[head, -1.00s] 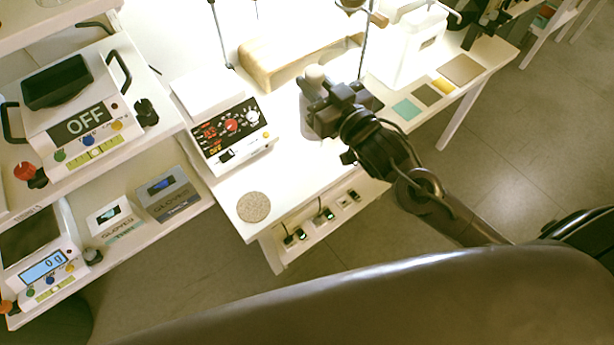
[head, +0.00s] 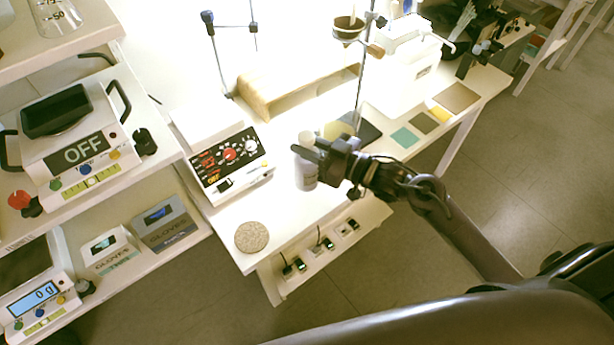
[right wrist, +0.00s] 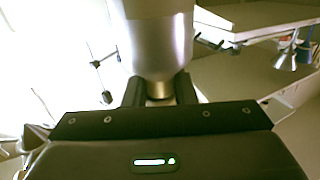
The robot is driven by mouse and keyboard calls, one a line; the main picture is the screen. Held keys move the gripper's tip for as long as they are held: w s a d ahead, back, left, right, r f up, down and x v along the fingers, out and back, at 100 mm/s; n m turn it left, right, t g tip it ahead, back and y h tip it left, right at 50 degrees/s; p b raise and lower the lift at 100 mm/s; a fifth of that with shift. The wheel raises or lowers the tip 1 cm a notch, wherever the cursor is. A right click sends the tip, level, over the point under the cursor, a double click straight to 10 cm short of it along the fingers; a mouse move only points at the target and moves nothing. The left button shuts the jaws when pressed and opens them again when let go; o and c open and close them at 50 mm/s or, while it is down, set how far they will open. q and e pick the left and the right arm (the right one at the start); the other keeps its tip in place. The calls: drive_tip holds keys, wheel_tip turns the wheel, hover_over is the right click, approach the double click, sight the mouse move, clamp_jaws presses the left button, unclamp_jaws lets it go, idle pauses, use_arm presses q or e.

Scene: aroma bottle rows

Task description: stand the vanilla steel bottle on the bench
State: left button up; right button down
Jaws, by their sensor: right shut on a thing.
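My right gripper (head: 318,156) is over the front part of the white bench in the head view. It is shut on a pale steel bottle (head: 305,175). The right wrist view also shows the bottle's shiny body (right wrist: 160,45), with its narrower part between the two fingers (right wrist: 160,92). Part of the bottle is hidden by the gripper, and no scent label can be read. I cannot tell whether it touches the bench (head: 228,222). My left gripper is not in view.
A hotplate-like box (head: 228,160) with knobs stands left of the bottle. A round cork-like disc (head: 251,237) lies at the bench's near corner. Behind are a long tan block (head: 290,95) and a dark flat pad (head: 366,130). Coloured squares (head: 404,138) lie to the right.

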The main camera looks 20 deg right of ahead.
sight(307, 177)
wheel_tip(307, 177, down, 11)
drive_tip(key=shift+w+f, duration=0.1)
idle(0.3)
drive_tip(key=shift+f, duration=0.1)
drive_tip(key=c, duration=1.2)
unclamp_jaws()
